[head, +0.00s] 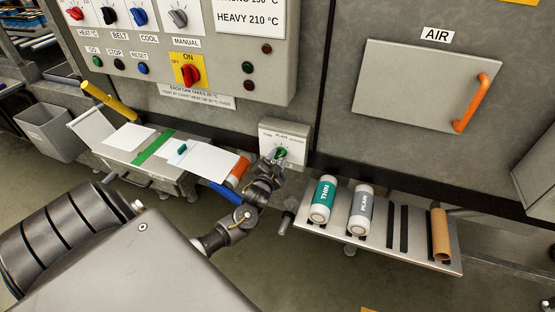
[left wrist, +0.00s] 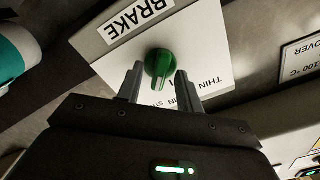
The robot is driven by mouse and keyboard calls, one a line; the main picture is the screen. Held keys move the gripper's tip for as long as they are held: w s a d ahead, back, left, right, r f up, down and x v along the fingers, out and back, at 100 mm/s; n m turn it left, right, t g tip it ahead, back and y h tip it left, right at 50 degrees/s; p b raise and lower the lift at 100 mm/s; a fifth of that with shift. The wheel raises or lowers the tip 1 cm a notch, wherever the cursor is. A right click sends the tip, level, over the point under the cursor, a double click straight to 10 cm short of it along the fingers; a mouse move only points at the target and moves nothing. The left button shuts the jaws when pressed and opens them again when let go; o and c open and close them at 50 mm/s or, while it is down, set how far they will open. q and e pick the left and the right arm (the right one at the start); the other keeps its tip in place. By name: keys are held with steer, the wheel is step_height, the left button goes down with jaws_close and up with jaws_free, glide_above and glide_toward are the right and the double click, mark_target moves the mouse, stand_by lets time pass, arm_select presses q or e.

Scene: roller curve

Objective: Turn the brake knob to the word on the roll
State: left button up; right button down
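The brake box (head: 298,132) is a pale box on the machine's front, with a green knob (head: 281,152) and small printed words around it. In the left wrist view the knob (left wrist: 168,66) shows close up beside the BRAKE label (left wrist: 139,18); the word THIN is legible, other words are partly hidden. My left gripper (left wrist: 160,72) is open, its fingers on either side of the knob's lower part, with no clear grip on it. In the head view the left gripper (head: 279,160) is at the box.
A rack (head: 378,237) on the right holds a green THIN roll (head: 322,200), a grey PLAIN roll (head: 361,210) and a brown tube (head: 440,235). A control panel (head: 225,55) is above left. A panel with an orange handle (head: 470,103) is at right.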

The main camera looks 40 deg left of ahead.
arm_select(q)
steer(key=b+v, duration=0.1)
steer(key=v, duration=1)
steer(key=shift+b, duration=0.4)
steer(key=shift+w, duration=0.1)
